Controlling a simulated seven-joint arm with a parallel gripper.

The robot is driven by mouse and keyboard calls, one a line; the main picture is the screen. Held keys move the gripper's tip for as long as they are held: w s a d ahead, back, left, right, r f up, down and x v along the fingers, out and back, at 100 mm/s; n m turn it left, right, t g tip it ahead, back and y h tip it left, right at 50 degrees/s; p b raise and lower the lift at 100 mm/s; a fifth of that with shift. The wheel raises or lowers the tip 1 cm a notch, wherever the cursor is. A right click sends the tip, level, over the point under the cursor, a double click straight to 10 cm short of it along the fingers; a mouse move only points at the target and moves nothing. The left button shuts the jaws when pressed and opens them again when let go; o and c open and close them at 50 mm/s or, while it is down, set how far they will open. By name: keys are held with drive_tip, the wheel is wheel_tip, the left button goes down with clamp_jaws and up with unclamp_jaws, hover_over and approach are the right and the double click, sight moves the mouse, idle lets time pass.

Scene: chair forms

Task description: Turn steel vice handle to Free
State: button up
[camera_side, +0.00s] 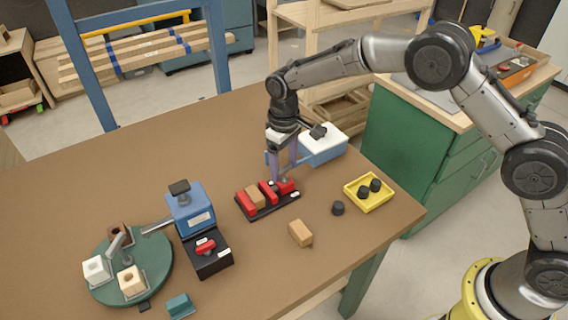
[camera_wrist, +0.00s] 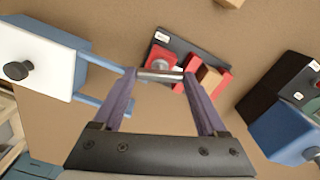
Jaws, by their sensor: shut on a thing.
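A red vice (camera_side: 267,193) on a dark base stands near the middle of the table, with a wooden block (camera_side: 256,196) between its jaws. The wrist view shows the vice (camera_wrist: 160,58) from above, with the wooden block (camera_wrist: 208,78) to the right. My gripper (camera_side: 283,178) points down at the vice's right end. Its fingers are shut on the steel handle (camera_wrist: 160,75), a short bar spanning the two fingertips. Small white labels sit on the base; I cannot read them. The fingers partly hide the handle in the side view.
A blue box with a white top (camera_side: 322,145) stands close behind my gripper. A blue-and-black machine (camera_side: 207,250) and a green turntable (camera_side: 158,264) stand left. A loose wooden block (camera_side: 300,233), a black knob (camera_side: 338,208) and a yellow tray (camera_side: 382,202) lie right.

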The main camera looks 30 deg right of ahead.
sight(284, 169)
drive_tip(key=shift+r+m, duration=0.1)
drive_tip(key=shift+m, duration=1.6)
drive_tip(key=o, duration=1.3)
wheel_tip(284, 169, up, 14)
